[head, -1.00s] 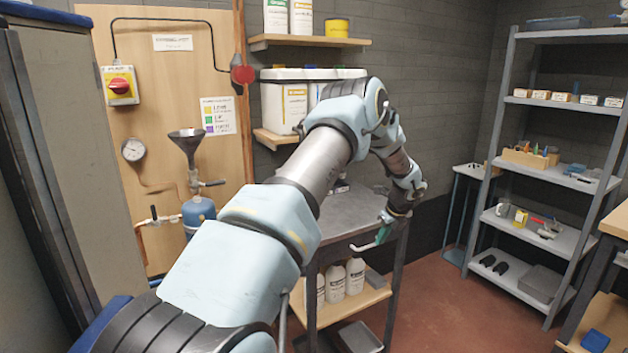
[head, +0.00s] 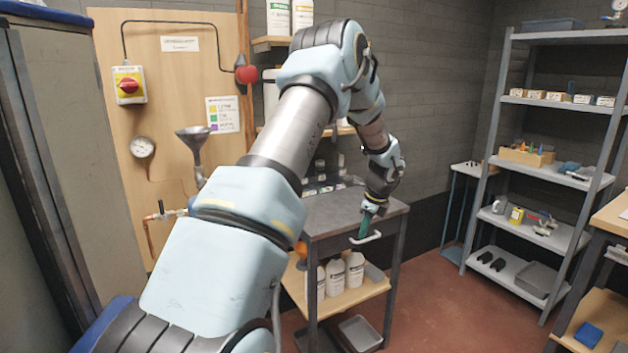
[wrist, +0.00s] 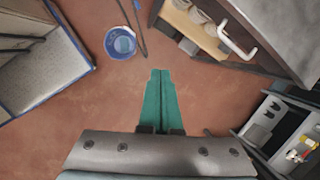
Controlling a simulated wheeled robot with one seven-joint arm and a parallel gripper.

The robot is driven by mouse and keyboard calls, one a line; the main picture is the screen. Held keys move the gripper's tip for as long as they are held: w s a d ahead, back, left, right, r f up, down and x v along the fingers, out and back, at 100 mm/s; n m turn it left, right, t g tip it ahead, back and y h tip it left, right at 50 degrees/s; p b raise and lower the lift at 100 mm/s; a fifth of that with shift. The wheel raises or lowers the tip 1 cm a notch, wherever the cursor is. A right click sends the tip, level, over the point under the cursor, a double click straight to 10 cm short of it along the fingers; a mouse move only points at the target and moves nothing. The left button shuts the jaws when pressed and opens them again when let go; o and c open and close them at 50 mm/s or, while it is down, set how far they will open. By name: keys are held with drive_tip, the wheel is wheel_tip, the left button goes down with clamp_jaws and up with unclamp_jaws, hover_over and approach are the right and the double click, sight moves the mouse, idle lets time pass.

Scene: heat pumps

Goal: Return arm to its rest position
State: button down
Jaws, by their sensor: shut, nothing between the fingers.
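My arm (head: 290,125) reaches up across the middle of the head view and bends down at its far end. My gripper (head: 364,228) hangs in front of the metal-topped table, its green fingers pointing down. In the wrist view the green fingers (wrist: 161,75) lie together along their length, with nothing between them and only bare floor beyond the tips. The table's white handle (head: 367,239) overlaps the fingertips in the head view. In the wrist view the handle (wrist: 237,40) is off to the right, apart from them.
The table (head: 345,207) has white bottles (head: 335,276) on its lower shelf. A grey shelf rack (head: 535,185) stands at right. A wooden panel (head: 180,75) with a red switch and gauge is at left. A blue bucket (wrist: 121,43) stands on the floor. Red floor between table and rack is clear.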

drive_tip(key=s+a+r+n, duration=0.3)
drive_tip(key=s+a+n, duration=0.4)
drive_tip(key=s, duration=0.2)
drive_tip(key=s+a+r+n+h, duration=0.1)
drive_tip(key=s+a+r+n, duration=0.2)
drive_tip(key=s+a+n, duration=0.4)
drive_tip(key=s+a+r+n+g+h, duration=0.1)
drive_tip(key=s+a+r+n, duration=0.3)
drive_tip(key=s+a+n, duration=0.3)
drive_tip(key=s+n, duration=0.2)
drive_tip(key=s, duration=0.3)
drive_tip(key=shift+a, duration=0.1)
